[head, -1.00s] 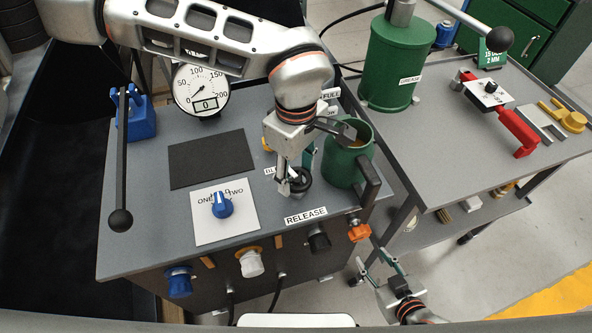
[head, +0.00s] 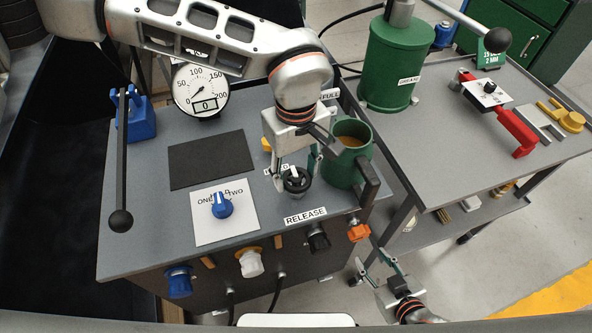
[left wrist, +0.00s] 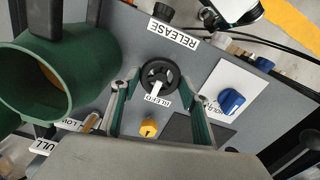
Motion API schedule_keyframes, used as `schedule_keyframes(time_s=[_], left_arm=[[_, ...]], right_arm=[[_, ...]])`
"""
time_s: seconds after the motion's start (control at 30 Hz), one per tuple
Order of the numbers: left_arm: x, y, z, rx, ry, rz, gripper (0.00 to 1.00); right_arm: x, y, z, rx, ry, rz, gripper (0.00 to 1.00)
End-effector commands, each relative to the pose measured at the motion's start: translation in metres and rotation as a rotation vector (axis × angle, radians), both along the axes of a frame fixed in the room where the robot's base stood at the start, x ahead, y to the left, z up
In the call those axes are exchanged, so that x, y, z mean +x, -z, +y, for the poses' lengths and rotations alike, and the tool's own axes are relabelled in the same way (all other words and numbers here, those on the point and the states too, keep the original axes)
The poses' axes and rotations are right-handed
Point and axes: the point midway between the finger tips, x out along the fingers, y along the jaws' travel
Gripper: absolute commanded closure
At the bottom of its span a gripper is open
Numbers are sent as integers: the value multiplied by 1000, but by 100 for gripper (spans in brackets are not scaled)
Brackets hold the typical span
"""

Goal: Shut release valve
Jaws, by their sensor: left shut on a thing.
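The release valve's black handwheel (head: 297,181) stands on the grey bench top behind the "RELEASE" label (head: 305,215). In the left wrist view the spoked wheel (left wrist: 159,76) lies between the fingertips. My left gripper (head: 296,176) comes down from above, its fingers shut on opposite sides of the wheel's rim. The far side of the wheel is partly hidden by a finger in the head view. My right gripper (head: 381,267) is open and empty, low in front of the bench at the right.
A green mug (head: 345,168) stands close right of the left gripper. A yellow knob (left wrist: 149,127) and "BLEED" label sit beside the wheel. A blue selector knob (head: 221,205) is to the left. The gauge (head: 201,91) reads zero.

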Motion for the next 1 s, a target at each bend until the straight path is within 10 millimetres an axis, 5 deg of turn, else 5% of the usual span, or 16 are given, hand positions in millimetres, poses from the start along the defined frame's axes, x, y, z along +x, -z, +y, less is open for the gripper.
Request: schedule_keyframes(time_s=[0.17,0.2,0.27,0.67,1.0], left_arm=[[1,-1,0,0,3,-4,77],[1,-1,0,0,3,-4,53],[1,-1,0,0,2,-4,38],[1,-4,0,-1,1,-3,38],[2,-60,0,-2,0,-5,38]], right_arm=[[0,0,0,0,0,1,60],[0,0,0,0,0,1,60],[0,0,0,0,0,1,60],[1,-1,-2,-4,0,-3,60],[0,0,-1,-1,0,0,60]])
